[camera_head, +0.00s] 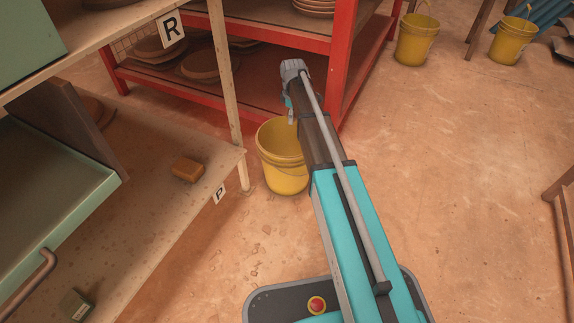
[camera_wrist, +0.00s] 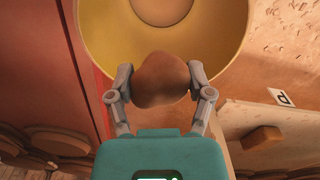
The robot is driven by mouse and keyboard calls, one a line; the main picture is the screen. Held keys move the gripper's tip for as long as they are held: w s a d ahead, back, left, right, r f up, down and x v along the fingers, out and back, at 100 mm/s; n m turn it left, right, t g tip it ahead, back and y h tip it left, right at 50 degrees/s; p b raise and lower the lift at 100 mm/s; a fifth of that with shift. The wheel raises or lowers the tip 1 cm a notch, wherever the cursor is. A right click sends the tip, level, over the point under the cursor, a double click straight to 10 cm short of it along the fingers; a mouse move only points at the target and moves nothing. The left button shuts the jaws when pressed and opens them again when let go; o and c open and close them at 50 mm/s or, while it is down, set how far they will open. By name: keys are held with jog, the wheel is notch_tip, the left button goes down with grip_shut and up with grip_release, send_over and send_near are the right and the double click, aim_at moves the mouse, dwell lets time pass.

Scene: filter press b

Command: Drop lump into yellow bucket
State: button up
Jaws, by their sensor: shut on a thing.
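In the wrist view, my gripper (camera_wrist: 160,85) is shut on a rounded brown lump (camera_wrist: 160,80), with one finger on each side of it. Beyond the lump, the open mouth of the yellow bucket (camera_wrist: 228,35) shows, and the lump covers part of the opening. In the head view, the yellow bucket (camera_head: 282,172) stands on the floor beside the wooden table leg and the red rack. My arm reaches out to the bucket's upper right there.
A red rack (camera_head: 337,75) with round dishes stands behind the bucket. A low wooden shelf (camera_head: 140,215) at left bears a brown block (camera_head: 188,169). Two more yellow buckets (camera_head: 416,40) (camera_head: 512,42) stand at the back right. The floor at right is mostly clear.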

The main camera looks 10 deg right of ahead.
jog(key=shift+f+b, duration=1.4)
jog(key=shift+f, duration=0.3)
jog(key=o, duration=1.3)
jog(key=shift+c, duration=0.2)
jog(key=shift+s, duration=0.1)
jog(key=s+r+m+p, duration=0.7)
jog(key=s+r+p, duration=0.3)
jog(key=s, duration=0.5)
jog(key=s+r+m+p, duration=0.7)
jog(key=s+r+p, duration=0.3)
jog(key=s, duration=0.5)
notch_tip(320, 180, up, 37)
jog(key=w+p, duration=0.1)
jog(key=p, duration=3.6)
